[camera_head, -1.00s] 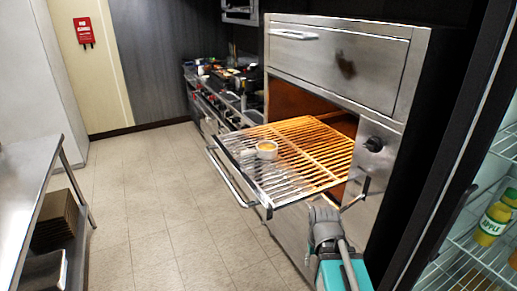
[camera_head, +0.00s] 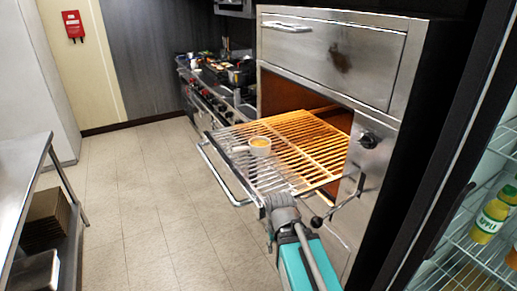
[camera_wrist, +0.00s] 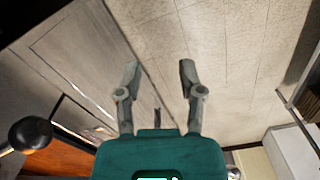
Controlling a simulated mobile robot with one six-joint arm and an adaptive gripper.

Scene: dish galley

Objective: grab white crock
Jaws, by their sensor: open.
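The white crock (camera_head: 259,145) is a small round dish with something orange-brown in it. It sits on the wire rack (camera_head: 262,180) that is pulled out of the oven. My gripper (camera_head: 268,238) is at the rack's near front corner, below and nearer than the crock, and apart from it. In the wrist view my gripper (camera_wrist: 158,75) is open with nothing between its fingers. The crock is not in the wrist view, which shows the floor and the steel oven front.
The steel oven (camera_head: 330,60) stands behind the rack. Its lever with a black knob (camera_head: 317,221) juts out near my arm. A glass-door fridge with bottles (camera_head: 490,220) is at right. A steel table (camera_head: 25,165) is at left. The tiled floor (camera_head: 150,200) between is clear.

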